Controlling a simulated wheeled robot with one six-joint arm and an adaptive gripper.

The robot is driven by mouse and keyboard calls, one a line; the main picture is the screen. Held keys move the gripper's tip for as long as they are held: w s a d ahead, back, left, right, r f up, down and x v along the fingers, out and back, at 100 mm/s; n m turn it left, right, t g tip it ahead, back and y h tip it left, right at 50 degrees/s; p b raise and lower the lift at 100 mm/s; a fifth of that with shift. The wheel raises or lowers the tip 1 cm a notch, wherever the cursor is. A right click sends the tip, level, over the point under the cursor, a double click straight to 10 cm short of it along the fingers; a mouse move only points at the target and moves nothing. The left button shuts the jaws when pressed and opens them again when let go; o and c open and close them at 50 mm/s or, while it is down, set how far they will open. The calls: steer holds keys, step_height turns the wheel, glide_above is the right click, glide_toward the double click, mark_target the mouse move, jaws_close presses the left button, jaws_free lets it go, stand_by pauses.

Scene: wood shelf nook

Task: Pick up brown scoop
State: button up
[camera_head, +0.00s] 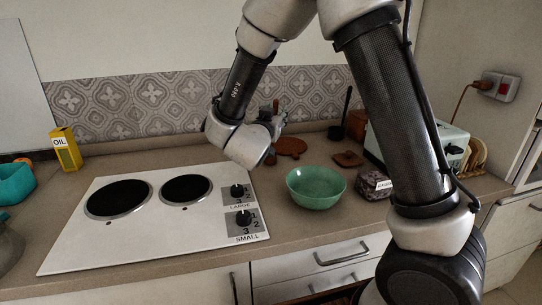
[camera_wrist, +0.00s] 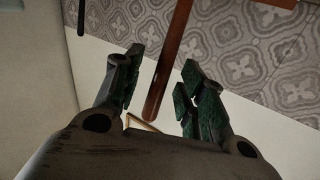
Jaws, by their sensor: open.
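A long brown handle, seemingly of the brown scoop (camera_wrist: 167,65), runs down from the top edge in the wrist view. Its rounded lower end shows between the two fingers of my gripper (camera_wrist: 160,66). The fingers are open, one on each side, with a visible gap to the handle. I cannot tell how deep the handle sits between them. In the head view my gripper (camera_head: 278,122) is over the back of the counter near the tiles. A small brown upright piece (camera_head: 276,105) shows there, and a brown rounded piece (camera_head: 291,146) lies just below; I cannot tell whether they join.
A green bowl (camera_head: 316,188) stands in front of the gripper. A white stove (camera_head: 150,240) is at left. A toaster (camera_head: 452,146), a small labelled block (camera_head: 372,186) and a dark pot (camera_head: 336,133) with a black-handled utensil are at right. The tiled wall (camera_head: 115,105) is close behind.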

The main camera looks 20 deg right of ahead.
steer(key=shift+w+d, duration=0.15)
jaws_close()
